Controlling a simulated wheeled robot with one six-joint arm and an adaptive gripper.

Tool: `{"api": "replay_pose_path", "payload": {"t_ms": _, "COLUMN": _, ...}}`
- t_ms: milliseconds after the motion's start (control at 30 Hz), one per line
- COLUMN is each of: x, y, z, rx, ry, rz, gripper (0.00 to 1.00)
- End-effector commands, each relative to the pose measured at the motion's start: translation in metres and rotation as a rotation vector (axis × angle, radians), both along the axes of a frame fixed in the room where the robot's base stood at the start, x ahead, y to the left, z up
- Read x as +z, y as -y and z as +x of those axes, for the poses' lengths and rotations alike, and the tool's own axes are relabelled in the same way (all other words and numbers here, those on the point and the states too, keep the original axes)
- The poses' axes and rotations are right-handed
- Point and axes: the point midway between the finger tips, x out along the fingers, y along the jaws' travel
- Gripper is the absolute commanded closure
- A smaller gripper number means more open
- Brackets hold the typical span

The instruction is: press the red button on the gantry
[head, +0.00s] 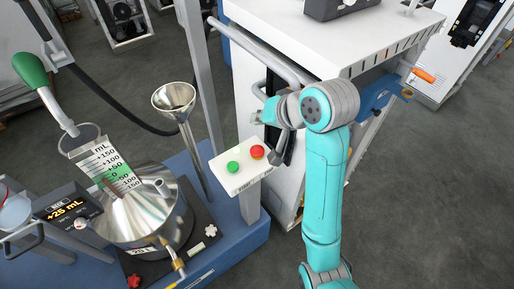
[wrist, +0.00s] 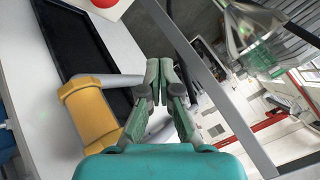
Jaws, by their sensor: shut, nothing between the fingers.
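The red button (head: 257,152) is a round cap on the right part of a small white control box in the head view. A green button (head: 233,167) sits to its left on the same box. In the wrist view, part of the red button (wrist: 104,2) shows at the top edge, cut off by the frame. My gripper (head: 257,117) is above the box in the head view, apart from the red button. In the wrist view, my gripper (wrist: 158,64) has its fingers together with nothing between them, and the button lies up and left of the fingertips.
A grey post (head: 203,75) and a metal funnel (head: 174,97) stand left of my gripper. A white cabinet (head: 310,45) with grey pipes is close behind it. A steel pot (head: 150,222) stands at lower left. Bare floor (head: 420,200) is on the right.

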Motion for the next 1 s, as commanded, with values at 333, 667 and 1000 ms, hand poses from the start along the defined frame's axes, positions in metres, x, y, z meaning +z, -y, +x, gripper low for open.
{"api": "replay_pose_path", "payload": {"t_ms": 333, "x": -0.038, "y": 0.0, "z": -0.001, "rx": 0.0, "ry": -0.003, "rz": 0.0, "gripper": 1.0}}
{"api": "replay_pose_path", "payload": {"t_ms": 667, "x": -0.075, "y": 0.0, "z": 0.0, "rx": 0.0, "ry": -0.002, "rz": 0.0, "gripper": 1.0}}
{"api": "replay_pose_path", "payload": {"t_ms": 1000, "x": -0.086, "y": 0.0, "z": 0.0, "rx": 0.0, "ry": 0.0, "rz": 0.0, "gripper": 1.0}}
